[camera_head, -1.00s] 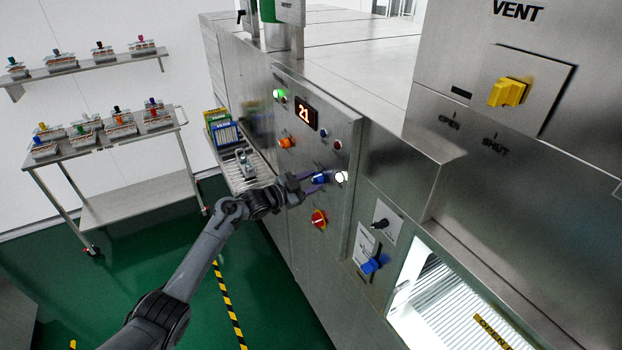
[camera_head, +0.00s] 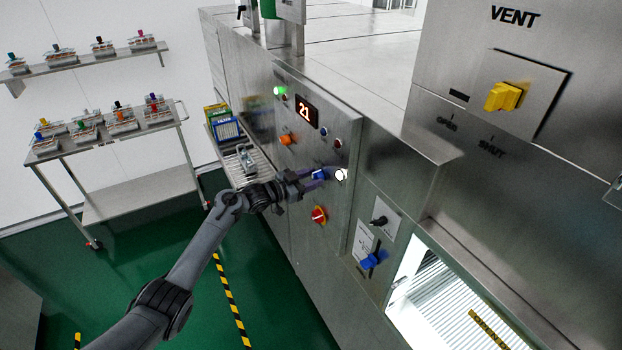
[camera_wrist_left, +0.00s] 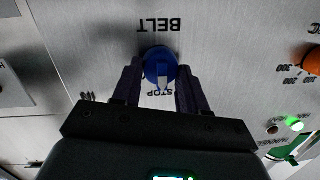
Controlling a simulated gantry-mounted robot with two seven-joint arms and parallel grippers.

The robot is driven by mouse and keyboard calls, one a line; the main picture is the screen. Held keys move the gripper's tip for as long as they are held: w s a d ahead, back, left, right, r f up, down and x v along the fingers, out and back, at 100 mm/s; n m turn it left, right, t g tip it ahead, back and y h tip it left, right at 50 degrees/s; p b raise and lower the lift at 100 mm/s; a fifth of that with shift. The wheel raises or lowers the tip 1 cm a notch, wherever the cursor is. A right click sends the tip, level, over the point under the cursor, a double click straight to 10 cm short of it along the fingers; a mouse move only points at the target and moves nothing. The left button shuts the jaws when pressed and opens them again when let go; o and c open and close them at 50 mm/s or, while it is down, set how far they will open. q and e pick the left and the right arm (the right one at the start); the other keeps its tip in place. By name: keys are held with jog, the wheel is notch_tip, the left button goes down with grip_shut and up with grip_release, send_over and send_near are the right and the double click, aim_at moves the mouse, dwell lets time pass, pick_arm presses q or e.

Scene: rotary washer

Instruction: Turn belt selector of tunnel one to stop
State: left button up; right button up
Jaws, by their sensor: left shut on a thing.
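The blue belt selector knob (camera_head: 320,174) is on the steel control panel, between the orange knob and the red knob. In the left wrist view the same knob (camera_wrist_left: 158,66) sits below the upside-down word BELT, and its pale pointer mark faces the STOP label (camera_wrist_left: 173,95). My left gripper (camera_head: 312,178) reaches the panel from the left and is shut on the blue knob, one dark finger on each side. The fingers cover part of the panel around the knob. My right gripper is not in view.
An orange knob (camera_head: 286,140), a red knob (camera_head: 319,215) and a lit white button (camera_head: 341,174) are close around. A display (camera_head: 306,110) reads 21. A lower blue handle (camera_head: 370,261) and a yellow vent knob (camera_head: 506,96) are to the right. Loaded trolley shelves (camera_head: 110,133) stand left.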

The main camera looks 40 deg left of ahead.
pick_arm(q)
jog(key=o, duration=1.1)
jog(key=shift+c, duration=0.2)
jog(key=b+v, duration=0.1)
jog(key=v, duration=0.9)
jog(key=shift+s, duration=0.4)
jog(key=shift+a, duration=0.15)
